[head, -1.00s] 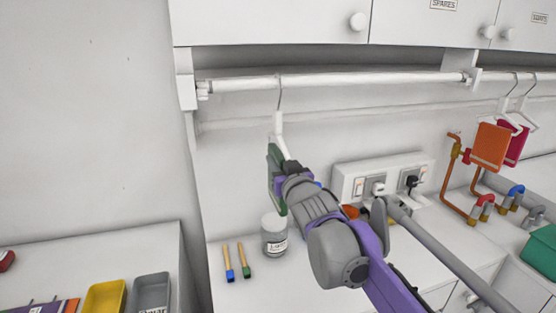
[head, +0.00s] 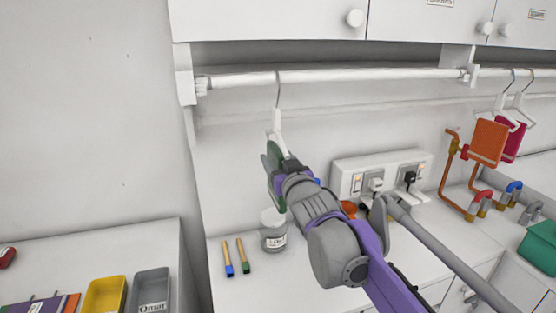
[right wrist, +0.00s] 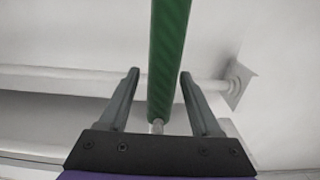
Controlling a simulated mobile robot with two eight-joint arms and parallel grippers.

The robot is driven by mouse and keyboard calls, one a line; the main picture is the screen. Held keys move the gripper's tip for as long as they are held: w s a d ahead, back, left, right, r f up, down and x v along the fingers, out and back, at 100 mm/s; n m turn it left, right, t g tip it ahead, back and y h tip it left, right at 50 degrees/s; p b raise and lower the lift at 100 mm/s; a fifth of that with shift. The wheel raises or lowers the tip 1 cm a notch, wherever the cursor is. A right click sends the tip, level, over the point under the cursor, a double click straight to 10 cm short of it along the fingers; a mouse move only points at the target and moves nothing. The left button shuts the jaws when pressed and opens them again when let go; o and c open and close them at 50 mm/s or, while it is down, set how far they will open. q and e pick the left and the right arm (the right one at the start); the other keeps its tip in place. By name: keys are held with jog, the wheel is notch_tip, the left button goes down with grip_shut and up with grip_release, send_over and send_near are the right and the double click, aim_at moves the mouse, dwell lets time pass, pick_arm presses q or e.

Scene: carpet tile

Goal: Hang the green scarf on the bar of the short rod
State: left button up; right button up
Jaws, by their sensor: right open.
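The green scarf (head: 272,165) is on a white hanger (head: 275,122) whose thin metal hook reaches up to the white bar (head: 330,75) and appears to rest over it. My right gripper (head: 276,172) is at the scarf, just below the hanger's neck, and partly hides it. In the right wrist view, the scarf (right wrist: 168,50) shows edge-on as a narrow green strip between the spread fingers of my right gripper (right wrist: 158,85), with visible gaps on both sides. The bar (right wrist: 60,82) and its end bracket (right wrist: 239,84) show behind. My left gripper is not in view.
Cabinets (head: 270,20) sit above the bar. To the right hang an orange cloth (head: 488,143) and a pink cloth (head: 514,140) on hangers. Below are a labelled jar (head: 273,240), two brushes (head: 236,257), sockets (head: 383,175) and copper pipes (head: 448,175).

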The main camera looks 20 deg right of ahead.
jog(key=s+b, duration=0.1)
jog(key=s, duration=0.9)
jog(key=s+d+f+m+g+h, duration=0.1)
jog(key=s+f+g, duration=0.3)
jog(key=f, duration=0.6)
jog(key=s+d+f+g+h, duration=0.15)
jog(key=s+f, duration=0.35)
jog(key=f, duration=0.5)
jog(key=s+a+f+g+y, duration=0.2)
jog(key=s+f+g, duration=0.5)
jog(key=s+f, duration=0.9)
jog(key=shift+f+n, duration=0.3)
jog(key=shift+f, duration=0.6)
